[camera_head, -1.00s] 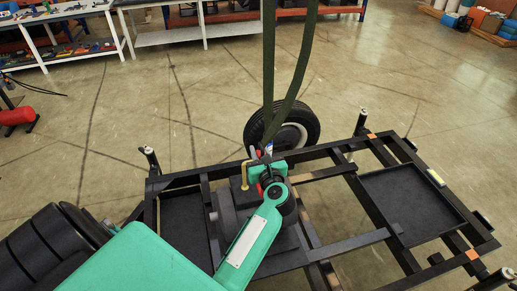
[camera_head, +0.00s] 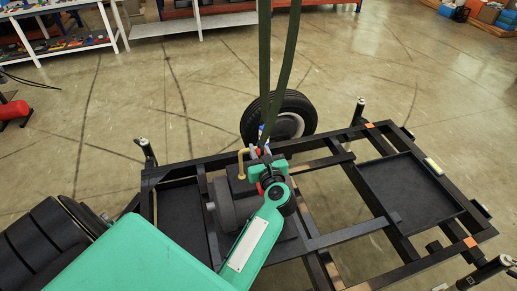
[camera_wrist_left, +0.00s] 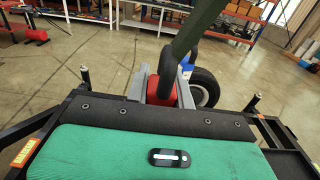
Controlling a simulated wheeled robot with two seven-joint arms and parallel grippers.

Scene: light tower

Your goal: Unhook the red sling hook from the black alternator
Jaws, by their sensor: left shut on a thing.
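The red sling hook (camera_wrist_left: 161,91) shows in the left wrist view just beyond my gripper's dark edge, with a thick dark loop in front of it. In the head view only small red parts (camera_head: 262,151) show at the foot of the green sling (camera_head: 277,75). My left gripper (camera_head: 264,158) is shut on the hook, above the alternator. The dark alternator (camera_head: 226,203) sits on the frame, partly covered by my arm. Whether the hook is still engaged with the alternator is hidden. My right gripper is out of view.
A black chassis frame (camera_head: 345,236) with flat trays surrounds the alternator, with upright posts at its corners. A brass-coloured bent pipe (camera_head: 241,164) stands close left of my gripper. A wheel (camera_head: 297,119) is just behind.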

